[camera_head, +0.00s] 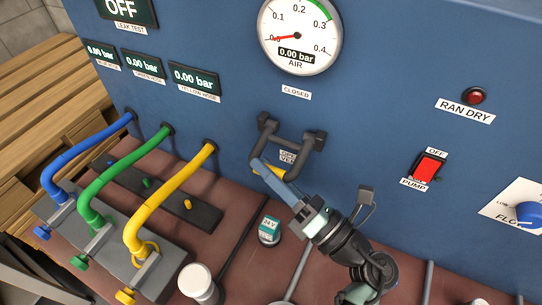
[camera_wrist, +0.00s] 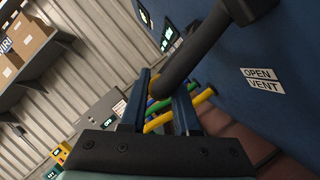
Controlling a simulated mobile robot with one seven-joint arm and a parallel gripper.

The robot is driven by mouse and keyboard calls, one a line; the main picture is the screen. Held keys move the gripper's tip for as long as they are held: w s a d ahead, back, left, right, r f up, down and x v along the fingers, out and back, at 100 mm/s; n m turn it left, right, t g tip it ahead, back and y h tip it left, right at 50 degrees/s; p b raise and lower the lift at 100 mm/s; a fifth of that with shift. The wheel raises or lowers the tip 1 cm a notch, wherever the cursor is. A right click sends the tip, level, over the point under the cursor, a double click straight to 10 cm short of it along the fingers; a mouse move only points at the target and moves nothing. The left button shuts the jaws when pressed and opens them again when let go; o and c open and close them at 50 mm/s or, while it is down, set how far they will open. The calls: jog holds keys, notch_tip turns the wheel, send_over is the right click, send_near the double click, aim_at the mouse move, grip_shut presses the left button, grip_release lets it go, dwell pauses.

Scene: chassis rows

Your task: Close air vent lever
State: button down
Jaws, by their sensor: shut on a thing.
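The air vent lever (camera_head: 292,138) is a dark handle with two arms on the blue panel, below the air gauge. It hangs down and out over the OPEN VENT label, which it partly hides. The CLOSED label (camera_head: 296,93) sits above it. My gripper (camera_head: 262,170) is at the lever's lower left end, where a bit of yellow shows. In the wrist view, the lever's dark round bar (camera_wrist: 190,58) runs between the two blue fingers of my gripper (camera_wrist: 160,92), which is shut on it. The OPEN VENT label (camera_wrist: 262,80) shows to the right there.
Blue (camera_head: 75,152), green (camera_head: 130,167) and yellow (camera_head: 172,192) hoses stand at the left. A pump switch (camera_head: 427,168) and a flow knob (camera_head: 528,212) are on the panel at the right. The air gauge (camera_head: 300,35) reads 0.00 bar. A white-topped cylinder (camera_head: 197,281) stands on the brown surface.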

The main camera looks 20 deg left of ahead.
aim_at(269, 166)
notch_tip(269, 166, up, 4)
jog(key=m+p, duration=0.1)
jog(key=p, duration=0.1)
jog(key=m+h+p, duration=0.1)
jog(key=m+p, duration=0.1)
jog(key=p, duration=0.1)
jog(key=shift+s+a+f+t, duration=0.1)
jog(key=shift+s+f+t, duration=0.05)
jog(key=shift+t, duration=0.25)
jog(key=m+p, duration=0.1)
jog(key=r+m+h+p, duration=0.1)
jog(key=p, duration=0.1)
jog(key=m+p, duration=0.1)
jog(key=p, duration=0.1)
jog(key=shift+w+r, duration=0.2)
jog(key=shift+r, duration=0.2)
jog(key=m+p, duration=0.1)
jog(key=w+r+m+h+p, duration=0.1)
jog(key=p, duration=0.1)
jog(key=shift+r+m, duration=0.1)
jog(key=shift+m, duration=0.3)
jog(key=shift+w+r+p, duration=0.1)
jog(key=shift+r+p, duration=0.1)
jog(key=shift+p, duration=0.3)
jog(key=shift+w+r, duration=0.1)
jog(key=c, duration=0.7)
grip_release()
jog(key=shift+f, duration=0.2)
